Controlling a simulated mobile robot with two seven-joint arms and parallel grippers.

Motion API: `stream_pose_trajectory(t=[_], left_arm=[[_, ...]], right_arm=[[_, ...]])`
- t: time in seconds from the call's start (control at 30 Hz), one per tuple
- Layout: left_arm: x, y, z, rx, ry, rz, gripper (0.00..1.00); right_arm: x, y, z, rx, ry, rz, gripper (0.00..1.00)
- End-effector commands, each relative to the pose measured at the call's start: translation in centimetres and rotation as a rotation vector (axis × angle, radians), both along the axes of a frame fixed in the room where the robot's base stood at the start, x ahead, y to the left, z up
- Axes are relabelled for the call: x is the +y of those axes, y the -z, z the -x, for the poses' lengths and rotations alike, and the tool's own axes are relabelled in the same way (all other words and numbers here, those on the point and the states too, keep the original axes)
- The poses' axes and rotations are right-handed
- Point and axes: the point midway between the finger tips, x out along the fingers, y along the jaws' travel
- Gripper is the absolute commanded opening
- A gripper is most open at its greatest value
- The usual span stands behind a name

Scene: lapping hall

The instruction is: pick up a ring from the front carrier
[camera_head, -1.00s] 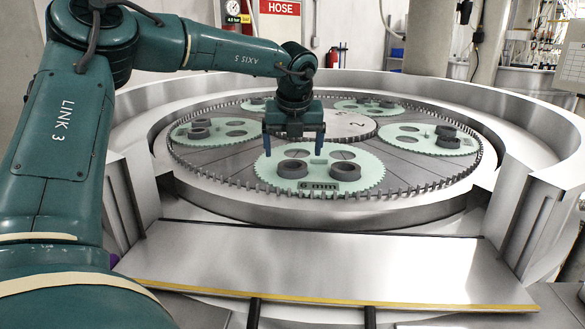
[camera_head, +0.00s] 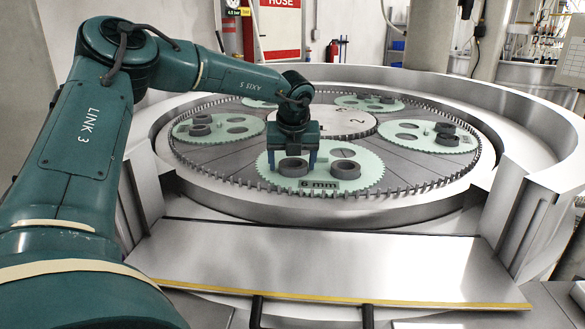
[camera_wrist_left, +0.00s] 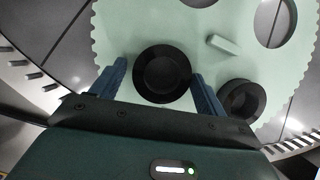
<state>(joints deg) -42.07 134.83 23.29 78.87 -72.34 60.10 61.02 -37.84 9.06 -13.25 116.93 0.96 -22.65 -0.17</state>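The front carrier (camera_head: 371,172) is a pale green toothed disc marked "6 mm" at the near side of the machine. Two dark rings sit on it, a left ring (camera_head: 293,168) and a right ring (camera_head: 345,170). My left gripper (camera_head: 292,166) points down over the left ring, one finger on each side of it. In the left wrist view this ring (camera_wrist_left: 163,74) lies between the two blue open fingers, with a gap at the left finger; the right finger is very close to it. The other ring (camera_wrist_left: 241,100) is just outside the right finger. My right gripper is out of view.
Several other green carriers with dark rings, such as the right one (camera_head: 430,138), lie around the plate inside the toothed rim. A small raised block (camera_wrist_left: 221,44) stands on the front carrier. A bare metal shelf (camera_head: 330,262) lies in front.

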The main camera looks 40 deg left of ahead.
Motion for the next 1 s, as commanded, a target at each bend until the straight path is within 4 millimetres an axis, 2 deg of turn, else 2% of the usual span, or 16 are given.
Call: stream_pose_trajectory(t=[0.07,0.4,0.67,0.77,1.0], left_arm=[[-0.2,0.5,0.1,0.005,0.002,0.007,0.63],[-0.2,0.6,0.1,0.007,0.001,0.008,0.35],[-0.2,0.3,0.1,0.007,0.001,0.007,0.35],[-0.2,-0.8,0.0,0.002,0.000,0.006,0.35],[-0.1,-5.9,-0.1,-0.003,-0.001,0.002,0.35]], right_arm=[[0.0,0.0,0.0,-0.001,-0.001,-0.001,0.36],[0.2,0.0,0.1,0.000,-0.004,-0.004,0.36],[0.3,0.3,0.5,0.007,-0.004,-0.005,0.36],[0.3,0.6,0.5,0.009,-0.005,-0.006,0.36],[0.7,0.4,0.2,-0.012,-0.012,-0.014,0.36]])
